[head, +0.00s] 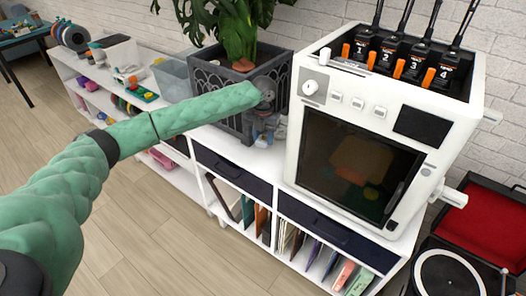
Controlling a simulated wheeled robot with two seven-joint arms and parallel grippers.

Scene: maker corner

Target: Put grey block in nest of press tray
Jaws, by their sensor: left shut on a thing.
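My left arm reaches in from the left, and my left gripper (265,123) is in front of the dark grey planter, just left of the white machine. The gripper is shut on a small grey thing at its tips, which looks like the grey block; its outline blends with the gripper and the planter behind. I cannot make out a press tray or its nest in this view. My right gripper is not in view.
The white machine (312,150) with a dark window stands on a white shelf unit with dark drawers (232,172). Radios (410,62) sit on its top. The planter (208,78) holds a leafy plant. A red-lined turntable case (488,225) is at right. Wooden floor (165,235) is clear.

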